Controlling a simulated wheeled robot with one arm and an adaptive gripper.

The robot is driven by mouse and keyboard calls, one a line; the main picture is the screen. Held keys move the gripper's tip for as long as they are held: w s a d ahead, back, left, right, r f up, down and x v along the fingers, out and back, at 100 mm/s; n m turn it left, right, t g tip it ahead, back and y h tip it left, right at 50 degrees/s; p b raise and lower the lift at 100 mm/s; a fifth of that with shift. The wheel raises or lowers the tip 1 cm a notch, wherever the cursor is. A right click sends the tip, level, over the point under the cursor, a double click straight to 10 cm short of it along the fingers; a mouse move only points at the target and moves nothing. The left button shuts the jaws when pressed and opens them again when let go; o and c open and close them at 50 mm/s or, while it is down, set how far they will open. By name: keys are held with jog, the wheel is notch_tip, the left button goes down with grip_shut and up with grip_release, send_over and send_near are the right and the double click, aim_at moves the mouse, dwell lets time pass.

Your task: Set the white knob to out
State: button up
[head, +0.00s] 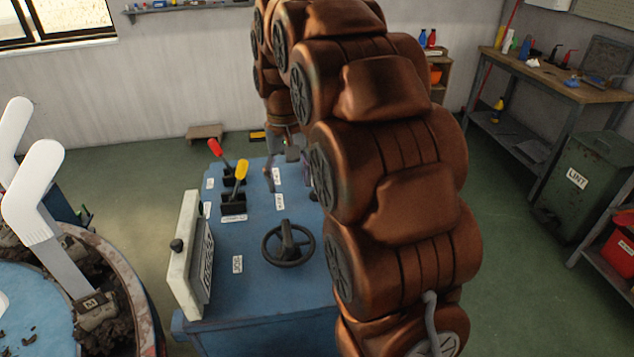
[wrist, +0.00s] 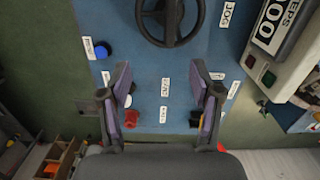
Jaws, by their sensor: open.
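In the wrist view a small white round shape (wrist: 128,101), which looks like the white knob, shows at the inner side of my left finger, partly covered by it. Its setting cannot be read. A red knob (wrist: 131,118) is just below it and a blue knob (wrist: 102,50) is up and left. My gripper (wrist: 160,66) is open and empty above the blue console top (wrist: 190,45). In the head view my gripper (head: 287,174) is over the console's far part, and my arm hides the console's right side and the white knob.
A black handwheel (head: 288,243) is on the console's near part. Red (head: 216,149) and yellow (head: 241,170) levers stand at its far left, beside a pale counter box (head: 186,255). A round machine with white sock boards (head: 38,190) is at left. A workbench (head: 560,80) is at right.

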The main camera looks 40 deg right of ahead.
jog(key=w+d+f+m+b, duration=0.1)
jog(key=w+d+f, duration=0.1)
jog(key=w+d, duration=0.2)
jog(key=w+d+f+m+b, duration=0.1)
jog(key=w+d+f, duration=0.1)
jog(key=w+d, duration=0.2)
jog(key=w+d+f+b, duration=0.1)
jog(key=w+d+f, duration=0.1)
jog(key=d, duration=0.5)
jog(key=shift+w+d+f+m+t, duration=0.1)
jog(key=shift+w+d+m+t, duration=0.1)
jog(key=shift+w, duration=0.25)
jog(key=shift+w+d+f+m+t, duration=0.1)
jog(key=shift+w+m+t, duration=0.1)
jog(key=shift+w, duration=0.25)
jog(key=shift+f, duration=3.8)
grip_shut()
